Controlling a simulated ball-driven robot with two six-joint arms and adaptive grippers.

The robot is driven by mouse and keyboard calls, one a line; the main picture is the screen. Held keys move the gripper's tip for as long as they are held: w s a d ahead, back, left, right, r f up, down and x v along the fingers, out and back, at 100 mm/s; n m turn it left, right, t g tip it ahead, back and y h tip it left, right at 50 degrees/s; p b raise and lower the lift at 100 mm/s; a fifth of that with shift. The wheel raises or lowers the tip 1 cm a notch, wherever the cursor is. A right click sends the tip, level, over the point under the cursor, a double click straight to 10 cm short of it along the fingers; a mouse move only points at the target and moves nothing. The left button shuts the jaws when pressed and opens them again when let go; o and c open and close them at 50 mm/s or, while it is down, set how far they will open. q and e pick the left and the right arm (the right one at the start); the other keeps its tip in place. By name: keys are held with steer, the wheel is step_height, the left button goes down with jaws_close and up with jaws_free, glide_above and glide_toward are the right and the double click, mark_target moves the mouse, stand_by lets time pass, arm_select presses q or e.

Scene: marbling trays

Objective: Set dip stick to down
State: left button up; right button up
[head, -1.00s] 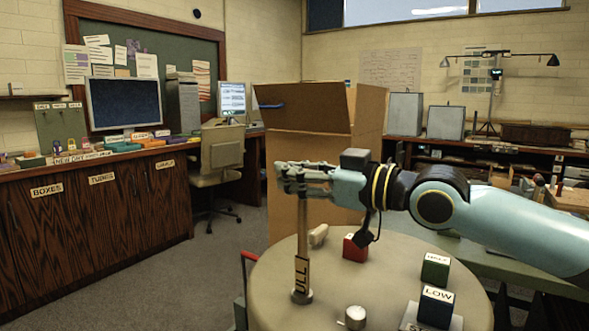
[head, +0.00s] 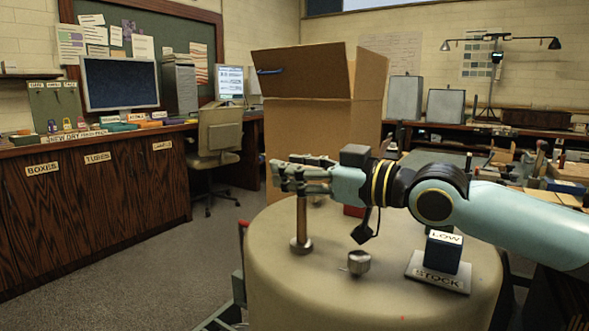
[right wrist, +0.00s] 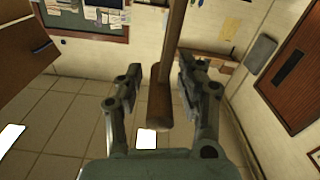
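The dip stick (head: 301,218) stands upright in a metal collar on top of the round drum (head: 280,275). Only a short plain length shows above the collar in the head view. My right gripper (head: 301,178) is around its upper end and hides it there. The right wrist view shows the stick's thicker brown handle (right wrist: 159,100) between the two fingers of my right gripper (right wrist: 160,66). A narrow gap shows on either side of the handle, so the fingers look open around it. My left gripper is not in view.
On the drum, a small metal knob (head: 358,262) and a dark LOW block (head: 444,253) on a STOCK plate (head: 437,278) stand right of the stick. A red block (head: 353,211) is mostly hidden behind my arm. A tall cardboard box (head: 310,125) stands behind.

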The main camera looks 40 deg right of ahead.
steer(key=shift+r, duration=0.1)
step_height(320, 180, up, 10)
steer(key=shift+f, duration=0.1)
stand_by(0.6)
